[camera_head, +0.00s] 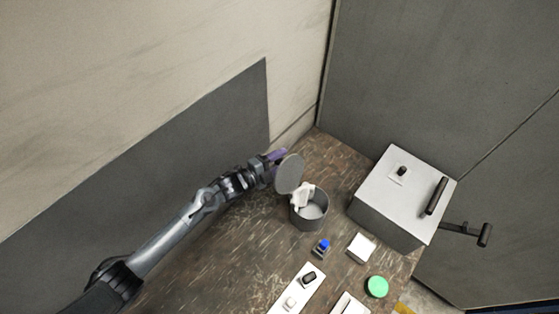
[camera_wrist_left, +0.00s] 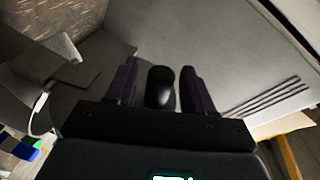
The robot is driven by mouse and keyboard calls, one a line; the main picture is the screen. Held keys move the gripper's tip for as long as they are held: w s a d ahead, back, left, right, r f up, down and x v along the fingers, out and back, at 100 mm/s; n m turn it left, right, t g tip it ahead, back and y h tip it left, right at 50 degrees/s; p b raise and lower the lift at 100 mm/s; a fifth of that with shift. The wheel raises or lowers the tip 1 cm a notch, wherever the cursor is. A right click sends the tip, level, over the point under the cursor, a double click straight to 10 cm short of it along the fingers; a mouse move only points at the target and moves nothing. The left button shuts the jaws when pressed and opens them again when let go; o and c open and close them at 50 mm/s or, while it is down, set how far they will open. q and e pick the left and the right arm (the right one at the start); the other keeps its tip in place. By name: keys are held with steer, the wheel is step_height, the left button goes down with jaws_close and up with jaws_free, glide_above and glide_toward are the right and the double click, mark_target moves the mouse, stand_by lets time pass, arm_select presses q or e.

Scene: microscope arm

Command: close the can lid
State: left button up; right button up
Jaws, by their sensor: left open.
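The can (camera_head: 310,214) is a grey open-topped cylinder on the brown table, with something white at its rim. Its round grey lid (camera_head: 289,175) stands raised, tilted up at the can's back left edge, so the can is open. My left gripper (camera_head: 277,155) is at the lid's upper back side, partly hidden by it; I cannot tell whether they touch. In the left wrist view, its two dark fingers (camera_wrist_left: 157,66) are apart, with a dark rounded thing (camera_wrist_left: 160,87) showing between them; I cannot tell what it is. My right gripper is not in view.
A large grey box (camera_head: 385,222) with a black handle stands right of the can. A blue-topped item (camera_head: 322,248), a white block (camera_head: 361,247), a green disc (camera_head: 377,286) and a white plate (camera_head: 298,291) lie in front. Walls rise behind the table.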

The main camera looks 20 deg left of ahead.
arm_select(q)
jaws_close()
steer(key=shift+d, duration=0.2)
stand_by(0.3)
